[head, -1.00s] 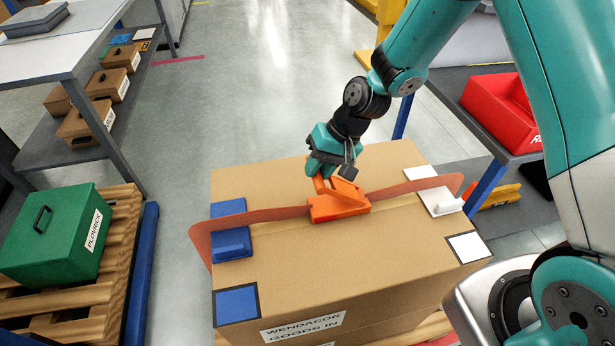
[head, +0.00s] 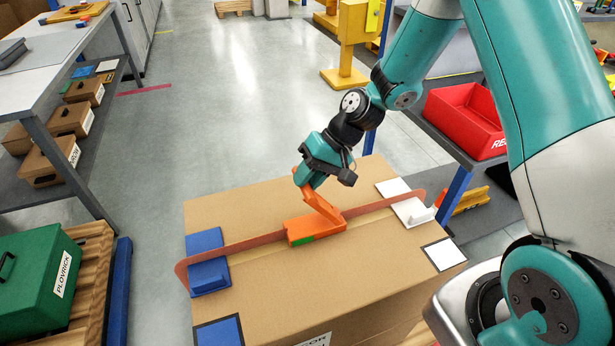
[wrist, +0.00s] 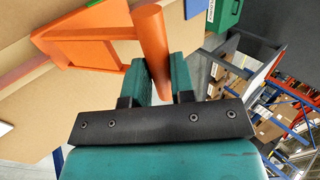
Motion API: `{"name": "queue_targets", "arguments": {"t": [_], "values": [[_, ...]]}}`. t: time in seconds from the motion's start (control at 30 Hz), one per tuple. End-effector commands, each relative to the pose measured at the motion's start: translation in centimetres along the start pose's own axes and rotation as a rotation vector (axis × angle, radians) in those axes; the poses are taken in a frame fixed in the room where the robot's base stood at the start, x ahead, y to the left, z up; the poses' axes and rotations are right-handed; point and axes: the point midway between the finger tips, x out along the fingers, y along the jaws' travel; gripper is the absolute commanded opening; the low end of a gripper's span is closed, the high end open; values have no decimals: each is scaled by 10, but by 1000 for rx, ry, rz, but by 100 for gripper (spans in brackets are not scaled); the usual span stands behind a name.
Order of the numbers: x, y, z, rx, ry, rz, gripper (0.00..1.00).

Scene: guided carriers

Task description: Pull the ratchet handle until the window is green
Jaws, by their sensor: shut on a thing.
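The orange ratchet (head: 316,229) sits on top of the large cardboard box (head: 300,270), on a reddish strap (head: 254,242) that runs across the box. Its handle (head: 322,204) is raised at an angle from the ratchet body. A small green window (head: 303,240) shows on the front side of the ratchet body. My gripper (head: 302,182) is shut on the upper end of the handle. In the wrist view the handle's orange bar (wrist: 153,40) lies between my two teal fingers (wrist: 160,75).
Blue pads (head: 208,270) and a white corner piece (head: 408,208) lie under the strap. A green case (head: 35,280) stands on a pallet at the left. A red bin (head: 460,120) is on a shelf at the right. The floor behind the box is clear.

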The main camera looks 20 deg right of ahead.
Motion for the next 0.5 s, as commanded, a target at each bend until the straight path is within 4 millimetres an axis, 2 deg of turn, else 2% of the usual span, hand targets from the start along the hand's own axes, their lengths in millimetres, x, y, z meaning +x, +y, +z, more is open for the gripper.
{"name": "queue_targets", "arguments": {"t": [0.07, 0.1, 0.17, 0.2, 0.5], "values": [[1, 5, 0, 6, 0, 10, 0], [1, 5, 0, 7, -1, 10, 32], [1, 4, 0, 6, -1, 10, 46], [1, 4, 0, 5, -1, 9, 48], [-1, 2, 0, 2, -1, 6, 48]]}}
